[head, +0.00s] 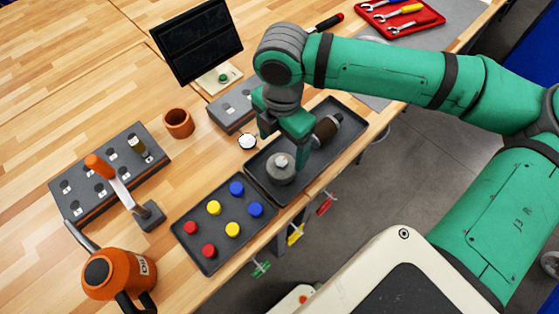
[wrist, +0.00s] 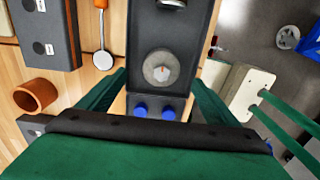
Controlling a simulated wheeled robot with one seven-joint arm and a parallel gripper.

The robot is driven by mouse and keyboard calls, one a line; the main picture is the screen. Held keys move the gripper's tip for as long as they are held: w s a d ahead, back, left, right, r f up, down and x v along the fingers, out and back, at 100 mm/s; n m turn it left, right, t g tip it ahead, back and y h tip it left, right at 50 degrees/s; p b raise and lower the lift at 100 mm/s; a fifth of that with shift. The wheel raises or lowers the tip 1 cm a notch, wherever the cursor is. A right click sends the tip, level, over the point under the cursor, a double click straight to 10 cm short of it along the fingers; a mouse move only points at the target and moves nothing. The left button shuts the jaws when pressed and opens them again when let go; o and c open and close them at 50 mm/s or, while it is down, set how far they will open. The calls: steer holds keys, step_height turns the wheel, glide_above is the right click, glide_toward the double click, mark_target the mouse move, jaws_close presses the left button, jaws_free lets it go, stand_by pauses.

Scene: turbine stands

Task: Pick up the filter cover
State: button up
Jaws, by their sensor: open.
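The filter cover appears to be the grey round piece with a lighter raised centre (head: 281,168), at the near end of a dark tray (head: 255,179). In the wrist view the round cover (wrist: 160,67) lies ahead of the finger tips, within the gap between them. My gripper (head: 287,140) is open above the tray, just beyond the cover in the head view. In the wrist view its two green fingers (wrist: 159,84) are spread with nothing held. I cannot tell the exact height above the cover.
A tray of coloured caps (head: 205,249) adjoins on the near side.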

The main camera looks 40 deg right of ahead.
mark_target(282, 161)
steer(key=f, duration=0.3)
steer(key=shift+s+a+f, duration=0.15)
steer(key=shift+a+f, duration=0.25)
steer(key=shift+f, duration=0.05)
steer(key=f, duration=0.4)
steer(key=shift+s+d+f, duration=0.1)
steer(key=shift+d+f, duration=0.1)
steer(key=shift+f, duration=0.45)
steer(key=shift+d, duration=0.15)
steer(key=shift+a, duration=0.25)
steer(key=c, duration=1.6)
steer(key=shift+d+r, duration=0.1)
steer(key=shift+r, duration=0.05)
